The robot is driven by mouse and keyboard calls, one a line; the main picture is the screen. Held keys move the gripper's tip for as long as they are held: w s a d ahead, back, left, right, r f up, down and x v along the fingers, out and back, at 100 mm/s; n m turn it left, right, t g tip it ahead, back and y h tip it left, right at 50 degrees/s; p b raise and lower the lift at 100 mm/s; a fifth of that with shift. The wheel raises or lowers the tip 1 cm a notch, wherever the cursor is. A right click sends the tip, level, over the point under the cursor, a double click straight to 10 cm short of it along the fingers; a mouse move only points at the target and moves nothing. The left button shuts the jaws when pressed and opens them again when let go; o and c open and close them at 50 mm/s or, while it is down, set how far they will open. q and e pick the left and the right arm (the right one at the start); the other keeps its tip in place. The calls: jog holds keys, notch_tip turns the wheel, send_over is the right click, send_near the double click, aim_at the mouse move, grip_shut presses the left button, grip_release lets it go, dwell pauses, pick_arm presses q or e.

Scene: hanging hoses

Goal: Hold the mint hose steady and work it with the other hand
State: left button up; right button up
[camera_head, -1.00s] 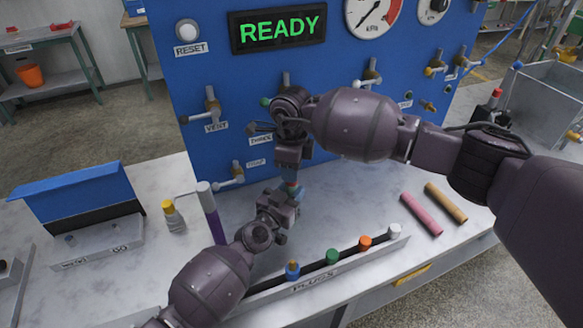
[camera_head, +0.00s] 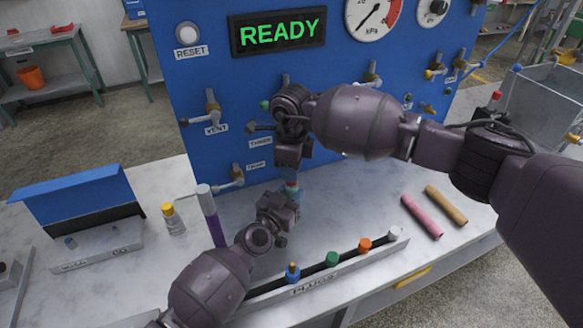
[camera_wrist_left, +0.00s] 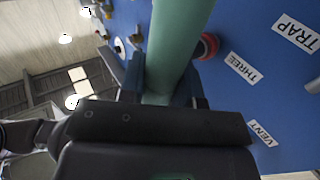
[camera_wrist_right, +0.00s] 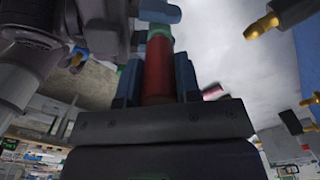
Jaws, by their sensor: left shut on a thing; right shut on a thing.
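In the left wrist view the mint hose (camera_wrist_left: 178,40) runs between the blue finger pads of my left gripper (camera_wrist_left: 163,90), which is shut on it. In the right wrist view my right gripper (camera_wrist_right: 158,85) is shut on a red cylindrical piece (camera_wrist_right: 158,68). A mint-green part (camera_wrist_right: 158,32) shows at that piece's far end. In the head view my left gripper (camera_head: 287,196) and right gripper (camera_head: 289,172) are close together, one above the other, before the blue panel. A small red and pale band (camera_head: 291,186) shows between them. The grippers hide most of the hose.
The blue panel (camera_head: 225,80) carries valves, gauges and a READY display (camera_head: 278,29). A PLUGS rail (camera_head: 350,268) with coloured plugs lies in front. A purple hose (camera_head: 214,225) stands left; pink (camera_head: 422,216) and tan (camera_head: 446,204) tubes lie right.

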jog(key=shift+r, duration=0.3)
jog(key=shift+r, duration=2.35)
jog(key=shift+r, duration=0.1)
jog(key=shift+r, duration=1.4)
pick_arm(q)
jog(key=o, duration=1)
jog(key=shift+s+a, duration=0.1)
